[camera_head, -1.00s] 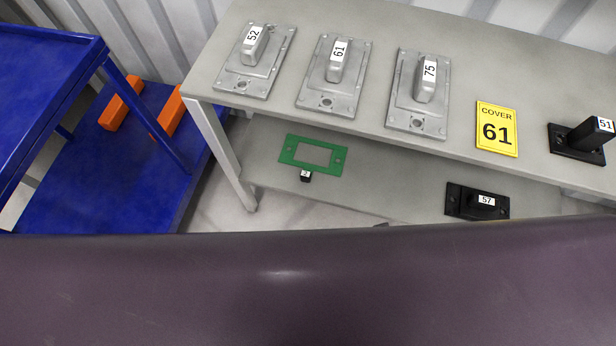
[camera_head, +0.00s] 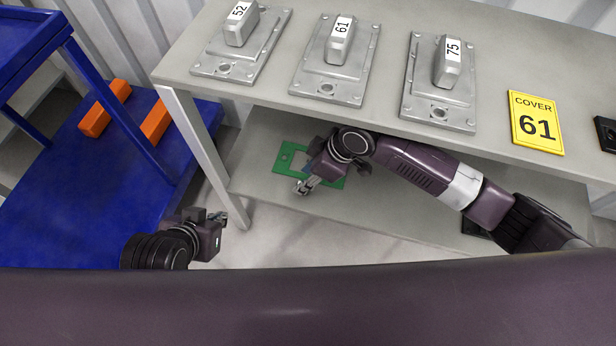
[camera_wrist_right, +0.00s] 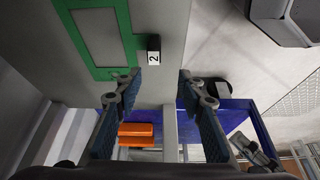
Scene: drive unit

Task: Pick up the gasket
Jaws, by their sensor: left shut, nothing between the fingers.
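The green gasket (camera_head: 284,163), a flat rectangular frame, lies on the lower shelf of the grey table. My right gripper (camera_head: 302,187) is over its right part and hides some of it in the head view. In the right wrist view the gasket (camera_wrist_right: 110,73) shows at upper left, with a small black block tagged 2 (camera_wrist_right: 153,55) beside it. The right gripper (camera_wrist_right: 158,85) is open, its fingers apart with nothing between them; the gasket is outside them. My left gripper (camera_head: 220,217) is shut and empty, left of the shelf and apart from the gasket.
The upper tabletop (camera_head: 270,100) overhangs the shelf and holds grey covers tagged 52, 61 and 75 (camera_head: 440,85) and a yellow COVER 61 sign (camera_head: 536,123). A table leg (camera_head: 205,155) stands between the shelf and the blue cart (camera_head: 75,190) with orange blocks (camera_head: 155,122).

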